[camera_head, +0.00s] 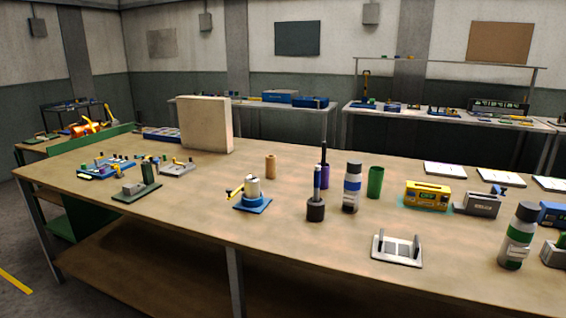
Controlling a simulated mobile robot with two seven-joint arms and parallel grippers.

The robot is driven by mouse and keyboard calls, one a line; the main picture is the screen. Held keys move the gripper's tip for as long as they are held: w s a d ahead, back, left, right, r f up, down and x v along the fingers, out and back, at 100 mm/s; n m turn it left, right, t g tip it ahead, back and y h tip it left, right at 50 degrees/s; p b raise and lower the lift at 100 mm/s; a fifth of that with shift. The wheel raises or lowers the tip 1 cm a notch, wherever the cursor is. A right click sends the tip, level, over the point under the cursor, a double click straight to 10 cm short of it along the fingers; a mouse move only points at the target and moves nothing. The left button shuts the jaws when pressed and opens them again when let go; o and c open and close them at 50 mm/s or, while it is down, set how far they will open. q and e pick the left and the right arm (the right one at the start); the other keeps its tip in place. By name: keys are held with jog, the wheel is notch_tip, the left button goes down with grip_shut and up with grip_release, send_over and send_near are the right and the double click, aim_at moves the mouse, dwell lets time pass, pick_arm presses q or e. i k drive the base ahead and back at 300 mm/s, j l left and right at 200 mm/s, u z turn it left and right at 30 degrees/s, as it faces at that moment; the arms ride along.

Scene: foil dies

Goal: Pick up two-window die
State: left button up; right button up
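I cannot tell for certain which object is the two-window die. A pale plate (397,250) with dark upright pieces lies near the front edge of the wooden workbench (190,222), right of the middle. A blue board with small parts (107,168) lies at the bench's left end. A grey flat fixture (177,170) lies beside it, and a dark green base with a grey block and a dark cylinder (137,190) is in front. These parts are too small to make out any windows. Neither of my grippers shows in the head view.
A beige upright block (206,124) stands at the back left. A blue-based fixture (253,196), a dark pen holder (316,210), a bottle (352,186), a green cup (375,182) and a yellow device (427,195) cross the middle. Another bottle (517,236) stands right. The front left is clear.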

aim_at(397, 251)
jog(key=i+l+z, duration=0.15)
jog(key=i, duration=0.3)
jog(key=i+l+z, duration=0.15)
jog(key=i+l, duration=0.15)
jog(key=i, duration=0.15)
